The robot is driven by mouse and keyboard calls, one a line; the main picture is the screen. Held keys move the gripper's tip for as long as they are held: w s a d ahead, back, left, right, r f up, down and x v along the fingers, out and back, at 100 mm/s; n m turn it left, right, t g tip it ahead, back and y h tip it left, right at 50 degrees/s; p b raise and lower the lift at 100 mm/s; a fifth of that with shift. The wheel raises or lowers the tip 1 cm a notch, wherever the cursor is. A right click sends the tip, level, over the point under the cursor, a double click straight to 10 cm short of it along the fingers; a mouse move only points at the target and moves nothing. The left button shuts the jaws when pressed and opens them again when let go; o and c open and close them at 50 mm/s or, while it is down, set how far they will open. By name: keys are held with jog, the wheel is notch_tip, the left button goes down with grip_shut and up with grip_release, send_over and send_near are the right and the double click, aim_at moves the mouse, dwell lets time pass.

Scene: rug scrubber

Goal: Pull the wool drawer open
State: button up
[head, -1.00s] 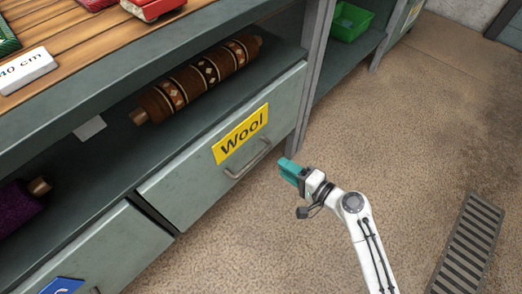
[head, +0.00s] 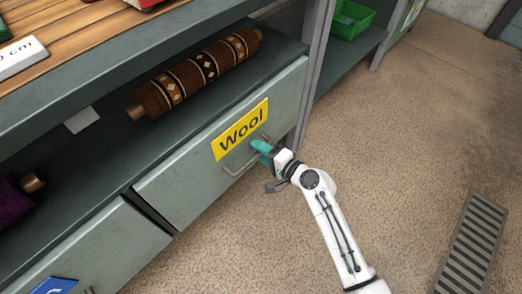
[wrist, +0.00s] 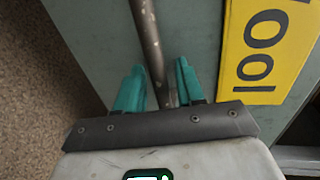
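The wool drawer (head: 185,200) is a grey-green metal drawer with a yellow "Wool" label (head: 240,130); it looks shut. Its bar handle (head: 238,165) is below the label. My gripper (head: 262,148) is at the right end of the handle, its teal fingers pointing at the drawer front. The label (wrist: 262,50) is to the right there.
A patterned rolled rug (head: 200,72) lies on the shelf above the drawer. A second drawer (head: 100,250) with a blue label is at lower left. A shelf post (head: 315,75) stands right of the drawer. The floor (head: 400,130) in front is clear, with a drain grate (head: 472,245).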

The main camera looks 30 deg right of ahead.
jog(key=shift+c, duration=0.3)
grip_shut()
